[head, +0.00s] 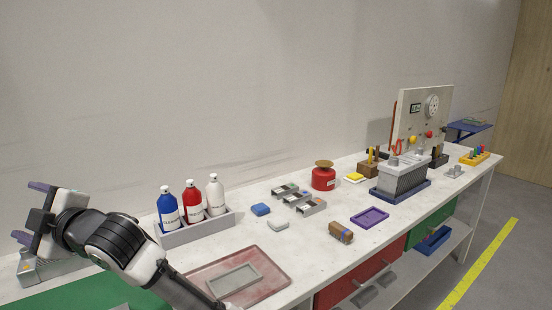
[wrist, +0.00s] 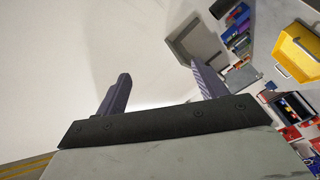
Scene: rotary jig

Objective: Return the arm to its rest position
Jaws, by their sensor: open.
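My gripper (head: 30,212) is at the far left of the head view, raised above the left end of the workbench (head: 290,235). Its fingers point to the left, away from the bench's middle. In the wrist view my gripper (wrist: 157,88) shows two grey-purple fingers spread wide apart. Nothing is between them, only pale wall behind. My gripper touches no object that I can see. My arm reaches in from the bottom of the head view, over the bench's front left part.
A grey tray with blue, red and white bottles (head: 191,202) stands right of my arm. A reddish tray (head: 205,272) lies close beside my forearm. A green mat (head: 90,292) and a grey block (head: 50,268) lie below my gripper. The bench's middle has small parts; the wall is behind.

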